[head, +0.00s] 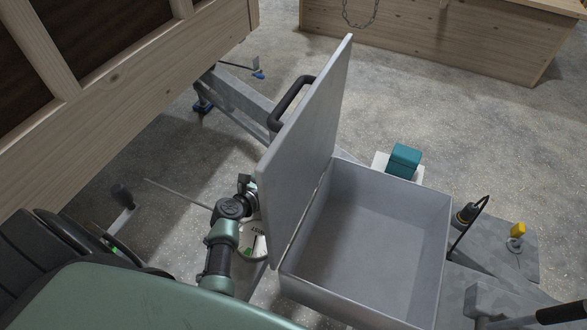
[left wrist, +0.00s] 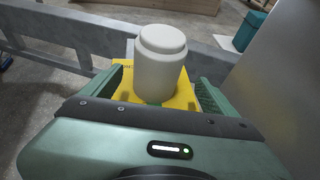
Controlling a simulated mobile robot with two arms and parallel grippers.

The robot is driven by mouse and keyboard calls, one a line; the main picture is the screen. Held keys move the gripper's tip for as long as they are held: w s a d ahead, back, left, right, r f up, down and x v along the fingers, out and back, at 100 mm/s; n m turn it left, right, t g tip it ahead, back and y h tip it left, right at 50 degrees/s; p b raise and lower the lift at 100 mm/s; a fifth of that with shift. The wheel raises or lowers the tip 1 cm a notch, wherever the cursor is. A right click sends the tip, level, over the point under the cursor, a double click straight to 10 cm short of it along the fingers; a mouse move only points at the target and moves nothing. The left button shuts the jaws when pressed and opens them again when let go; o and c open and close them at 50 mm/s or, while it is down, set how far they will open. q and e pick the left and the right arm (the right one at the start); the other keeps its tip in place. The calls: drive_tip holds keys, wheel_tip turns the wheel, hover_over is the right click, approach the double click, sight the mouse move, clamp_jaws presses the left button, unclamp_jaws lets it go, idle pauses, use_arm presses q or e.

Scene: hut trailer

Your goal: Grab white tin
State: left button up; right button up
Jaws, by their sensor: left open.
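The white tin (left wrist: 162,60) is a pale, smooth cylinder with a narrower lid, upright in the left wrist view. It stands on or just in front of a yellow item (left wrist: 207,99); the contact is hidden. My left gripper (left wrist: 161,86) is open, with one green finger on each side of the tin's lower part. I cannot tell whether either finger touches it. In the head view the tin is hidden, and my left arm reaches behind the raised box lid (head: 305,135). My right gripper is not in view.
An open grey metal box (head: 372,235) stands right of my left arm, its upright lid close by. A grey metal beam (left wrist: 100,40) runs behind the tin. A teal box (head: 403,161) lies beyond the metal box. A wooden wall (head: 120,85) borders the left.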

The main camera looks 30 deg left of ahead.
use_arm(q)
drive_tip(key=shift+w+f+b, duration=0.3)
drive_tip(key=shift+w, duration=0.2)
drive_tip(key=b+x, duration=0.1)
drive_tip(key=x, duration=0.1)
drive_tip(key=b+x, duration=0.1)
drive_tip(key=b, duration=0.1)
drive_tip(key=shift+w+a+f, duration=0.1)
drive_tip(key=shift+w+f, duration=0.05)
drive_tip(key=shift+w, duration=0.2)
drive_tip(key=shift+w+f, duration=0.1)
drive_tip(key=shift+w, duration=0.45)
drive_tip(key=c, duration=1.8)
drive_tip(key=shift+r, duration=0.2)
clamp_jaws()
drive_tip(key=shift+r, duration=0.15)
